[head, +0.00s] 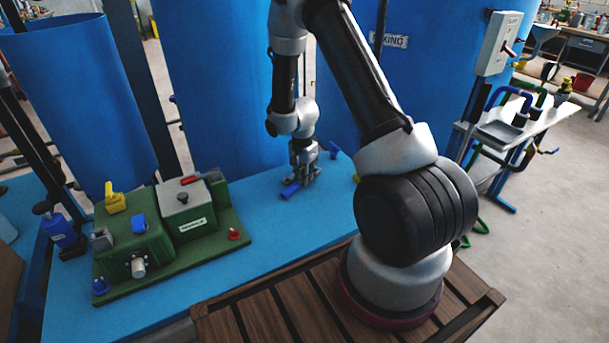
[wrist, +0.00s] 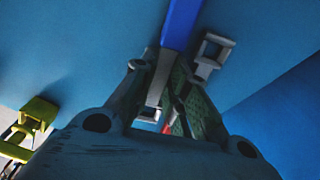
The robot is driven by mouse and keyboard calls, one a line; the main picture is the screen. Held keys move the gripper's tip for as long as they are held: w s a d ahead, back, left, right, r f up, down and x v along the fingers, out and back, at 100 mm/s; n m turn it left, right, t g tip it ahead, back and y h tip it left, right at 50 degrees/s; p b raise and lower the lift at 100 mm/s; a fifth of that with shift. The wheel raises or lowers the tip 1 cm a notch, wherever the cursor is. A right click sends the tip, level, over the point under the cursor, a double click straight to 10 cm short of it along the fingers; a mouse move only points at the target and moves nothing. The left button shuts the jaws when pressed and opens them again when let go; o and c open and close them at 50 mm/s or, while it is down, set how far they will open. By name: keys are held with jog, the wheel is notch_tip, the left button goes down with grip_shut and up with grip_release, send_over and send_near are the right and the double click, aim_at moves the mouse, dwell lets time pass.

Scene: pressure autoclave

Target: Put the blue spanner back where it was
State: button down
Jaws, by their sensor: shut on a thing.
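My gripper (head: 302,176) points down over the blue bench top, right of the green machine. It is shut on the blue spanner (head: 290,190), whose blue end sticks out to the lower left of the fingers. In the wrist view the fingers (wrist: 165,95) close around it, and its blue handle (wrist: 181,25) runs away to the top edge.
A green machine (head: 135,245) with a grey box (head: 185,208) stands on the blue bench top (head: 262,240) at left. Large blue tanks (head: 215,80) rise behind. A yellow-green clamp-like thing (wrist: 38,112) shows at left in the wrist view. The bench between machine and gripper is clear.

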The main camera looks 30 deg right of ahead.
jog(key=shift+s+f, duration=0.3)
jog(key=shift+f, duration=0.25)
jog(key=c, duration=1.5)
grip_release()
jog(key=shift+o, duration=0.8)
jog(key=shift+w+f, duration=0.2)
